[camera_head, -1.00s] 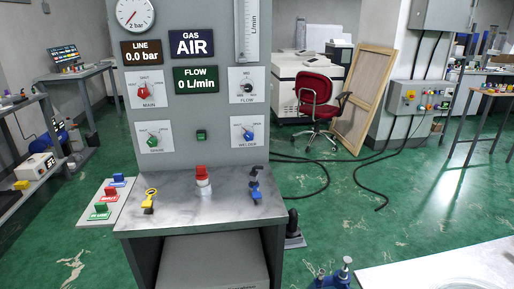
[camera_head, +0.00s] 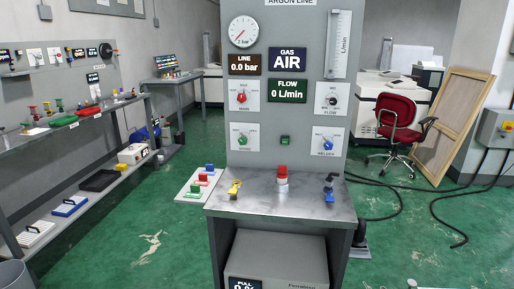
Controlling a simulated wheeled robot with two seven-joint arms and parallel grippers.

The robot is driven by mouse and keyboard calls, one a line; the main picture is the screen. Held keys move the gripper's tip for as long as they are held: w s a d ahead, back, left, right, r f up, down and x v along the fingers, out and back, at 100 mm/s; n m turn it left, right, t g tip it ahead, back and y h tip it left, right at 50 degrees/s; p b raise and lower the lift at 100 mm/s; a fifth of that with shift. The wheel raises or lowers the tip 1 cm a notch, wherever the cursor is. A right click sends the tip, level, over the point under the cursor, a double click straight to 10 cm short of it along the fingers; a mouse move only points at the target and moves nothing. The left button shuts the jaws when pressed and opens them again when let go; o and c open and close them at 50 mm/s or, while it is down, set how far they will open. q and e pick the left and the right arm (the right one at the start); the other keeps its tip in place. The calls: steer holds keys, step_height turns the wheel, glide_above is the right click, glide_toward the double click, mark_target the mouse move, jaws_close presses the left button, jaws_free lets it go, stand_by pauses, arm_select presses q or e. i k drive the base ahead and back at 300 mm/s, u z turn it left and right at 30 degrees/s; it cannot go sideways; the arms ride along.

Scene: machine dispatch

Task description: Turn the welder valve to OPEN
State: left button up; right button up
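The grey gas panel (camera_head: 287,112) stands upright at the centre. The welder valve (camera_head: 328,143) is a blue knob on a white plate at its lower right; the small marks around it are too blurred to read. A red MAIN knob (camera_head: 241,97), a green knob (camera_head: 242,140) and a black FLOW knob (camera_head: 333,101) are on the same panel. The displays read GAS AIR (camera_head: 287,60), LINE 0.0 bar (camera_head: 245,65) and FLOW 0 L/min (camera_head: 287,90). Neither of my grippers shows in the head view.
The panel's metal ledge (camera_head: 260,205) holds a yellow item (camera_head: 234,188), a red-topped item (camera_head: 282,176) and a blue-black item (camera_head: 328,188). A long shelf (camera_head: 75,130) runs along the left. A red chair (camera_head: 398,118) and cables are at right. Green floor is open in front left.

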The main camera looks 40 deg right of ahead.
mark_target(329, 146)
steer(key=u, duration=0.2)
steer(key=i, duration=0.9)
steer(key=z, duration=2.1)
